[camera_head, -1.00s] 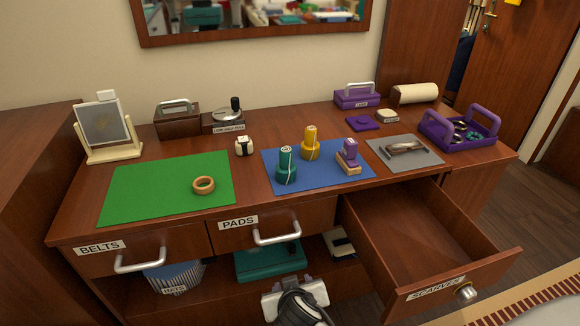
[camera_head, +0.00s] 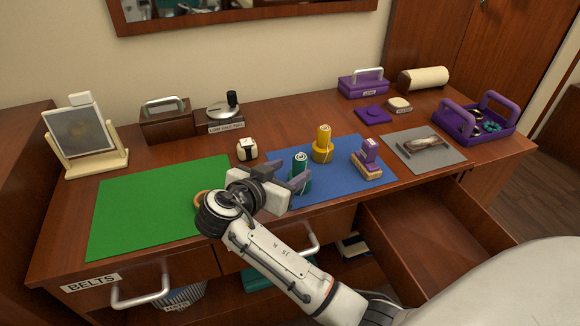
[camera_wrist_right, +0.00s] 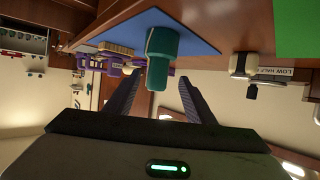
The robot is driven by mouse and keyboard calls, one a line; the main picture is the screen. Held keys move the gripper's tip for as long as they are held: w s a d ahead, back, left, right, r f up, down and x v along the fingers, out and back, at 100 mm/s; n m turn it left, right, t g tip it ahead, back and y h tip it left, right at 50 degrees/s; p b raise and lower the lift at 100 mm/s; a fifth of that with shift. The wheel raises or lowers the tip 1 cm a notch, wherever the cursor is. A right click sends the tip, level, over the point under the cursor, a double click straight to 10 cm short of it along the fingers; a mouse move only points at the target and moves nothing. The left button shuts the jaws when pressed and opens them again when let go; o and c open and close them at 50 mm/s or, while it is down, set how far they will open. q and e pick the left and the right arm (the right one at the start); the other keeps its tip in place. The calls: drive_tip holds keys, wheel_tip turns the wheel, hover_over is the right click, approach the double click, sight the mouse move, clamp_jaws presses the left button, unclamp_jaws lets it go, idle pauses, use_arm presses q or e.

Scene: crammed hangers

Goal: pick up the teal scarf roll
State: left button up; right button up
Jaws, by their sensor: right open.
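The teal scarf roll (camera_head: 300,162) stands upright on the blue mat (camera_head: 345,185), its lower part partly hidden by my gripper in the head view. My right gripper (camera_head: 286,174) is open and empty, its fingers pointing toward the roll from the left. In the right wrist view, which is upside down, the teal roll (camera_wrist_right: 161,58) shows ahead between the two open fingers (camera_wrist_right: 156,98). It looks a little beyond the fingertips; I cannot tell the exact gap. My left gripper is not in view.
A yellow roll (camera_head: 323,142) stands just behind the teal one, and a purple stamp-like item (camera_head: 368,155) stands to the right. A wooden ring on the green mat (camera_head: 140,205) is mostly hidden by my wrist. The scarves drawer (camera_head: 420,230) is open at right.

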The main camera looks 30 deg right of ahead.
sight(297, 169)
drive_tip(key=x, duration=0.4)
drive_tip(key=shift+s+d, duration=0.15)
drive_tip(key=shift+d, duration=0.15)
drive_tip(key=p+x, duration=0.1)
drive_tip(key=x, duration=0.4)
drive_tip(key=c, duration=1.2)
drive_tip(key=shift+r, duration=0.1)
